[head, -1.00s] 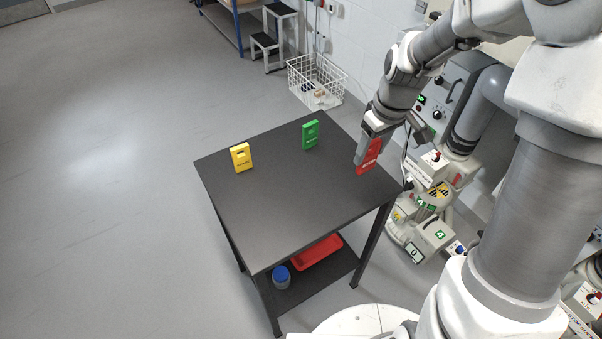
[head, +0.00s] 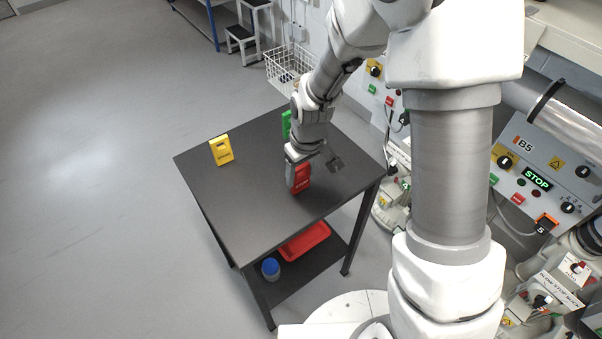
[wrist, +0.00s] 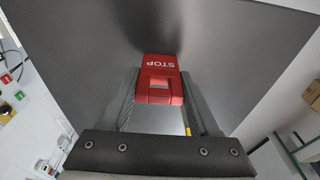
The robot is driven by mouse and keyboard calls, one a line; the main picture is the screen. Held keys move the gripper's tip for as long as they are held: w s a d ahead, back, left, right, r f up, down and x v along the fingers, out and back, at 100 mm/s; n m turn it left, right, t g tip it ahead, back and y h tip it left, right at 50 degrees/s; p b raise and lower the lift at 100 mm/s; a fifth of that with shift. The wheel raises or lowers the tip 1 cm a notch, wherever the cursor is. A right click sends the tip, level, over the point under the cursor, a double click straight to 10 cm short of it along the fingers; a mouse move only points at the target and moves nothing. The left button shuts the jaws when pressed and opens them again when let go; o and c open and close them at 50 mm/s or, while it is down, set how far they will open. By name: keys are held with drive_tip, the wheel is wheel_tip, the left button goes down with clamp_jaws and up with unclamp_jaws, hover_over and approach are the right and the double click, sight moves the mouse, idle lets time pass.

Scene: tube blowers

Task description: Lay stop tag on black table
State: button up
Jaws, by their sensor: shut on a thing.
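The red stop tag (head: 301,180) is upright between the fingers of my gripper (head: 298,170), over the near right part of the black table (head: 235,205). In the wrist view the tag (wrist: 161,68) shows its white STOP lettering, upside down, with a finger on each side of it. My gripper (wrist: 160,90) is shut on the tag. The tag's lower end is at or just above the tabletop; I cannot tell whether it touches.
A yellow tag (head: 222,150) stands at the table's left. A green tag (head: 286,124) stands at the back, partly hidden by my arm. The shelf below holds a red tray (head: 306,242) and a blue-lidded jar (head: 271,268). The table's front left is clear.

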drive_tip(key=shift+f, duration=0.15)
drive_tip(key=shift+f, duration=0.15)
drive_tip(key=o, duration=1.3)
drive_tip(key=shift+o, duration=0.2)
drive_tip(key=s+d+r+m+t+p, duration=0.1)
drive_tip(key=s+d+r, duration=0.2)
drive_tip(key=r, duration=0.5)
drive_tip(key=s+d+r+m, duration=0.1)
drive_tip(key=s+d+r, duration=0.1)
drive_tip(key=r, duration=0.5)
drive_tip(key=s+d+r+m+t+p, duration=0.1)
drive_tip(key=s+d+r, duration=0.2)
drive_tip(key=r, duration=0.5)
drive_tip(key=s+d+r+m+t, duration=0.1)
drive_tip(key=s+d+r+m, duration=0.1)
drive_tip(key=s, duration=0.3)
drive_tip(key=s+d+r+m+t+h, duration=0.1)
drive_tip(key=s+d+r, duration=0.1)
drive_tip(key=s, duration=0.3)
drive_tip(key=shift+r+m, duration=0.4)
drive_tip(key=shift+r, duration=0.05)
